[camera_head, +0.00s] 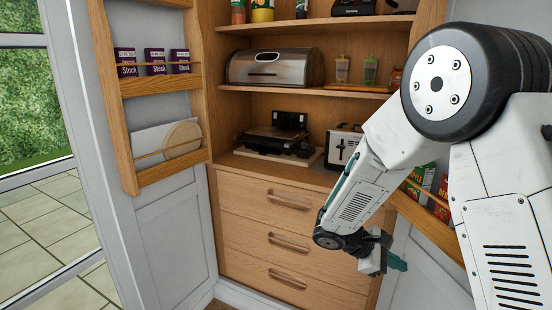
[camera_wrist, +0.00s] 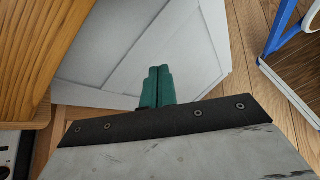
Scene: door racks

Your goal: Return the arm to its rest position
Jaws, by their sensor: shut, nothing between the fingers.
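My gripper (camera_head: 397,262) is at the lower right of the head view, at the end of my white arm, which is bent and reaches down in front of the cupboard. Its green fingers point right, near the right door. In the wrist view my gripper (camera_wrist: 158,84) shows two green fingers side by side, shut, with nothing between them. Behind them is a pale panelled door (camera_wrist: 125,50). The arm covers part of the right door rack (camera_head: 432,222) and the cupboard's right side.
The open wooden cupboard has drawers (camera_head: 290,235), a toaster (camera_head: 341,147), a dark grill (camera_head: 272,140) and a bread box (camera_head: 270,66). The left door rack (camera_head: 158,85) holds purple Stock boxes and a round board. In the wrist view a blue frame (camera_wrist: 283,25) stands at upper right.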

